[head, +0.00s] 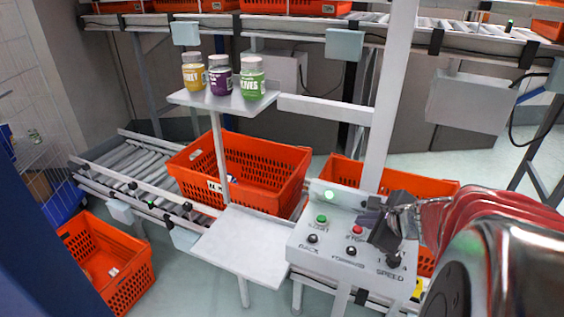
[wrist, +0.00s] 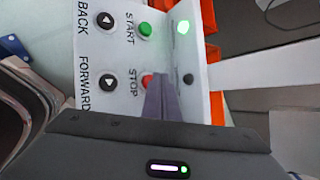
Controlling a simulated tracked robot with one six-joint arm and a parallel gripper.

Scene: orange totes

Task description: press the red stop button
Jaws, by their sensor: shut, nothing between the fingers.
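The red stop button (head: 357,229) is on the sloped grey control panel (head: 312,262), to the right of the green start button (head: 321,218). My gripper (head: 368,212) is over the panel, just right of and behind the stop button in the head view. Its fingers are shut with nothing between them. In the wrist view the closed fingertips (wrist: 163,84) cover part of the red button (wrist: 148,80), beside the STOP label. I cannot tell whether they touch the panel. The green lamp (head: 329,195) is lit; it also shows in the wrist view (wrist: 183,28).
Black back (head: 313,239) and forward (head: 351,251) buttons and a speed knob (head: 394,261) are on the same panel. A pale post (head: 389,110) rises behind it. Orange totes (head: 262,160) stand on the roller conveyor behind. Three jars (head: 221,76) stand on a small shelf.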

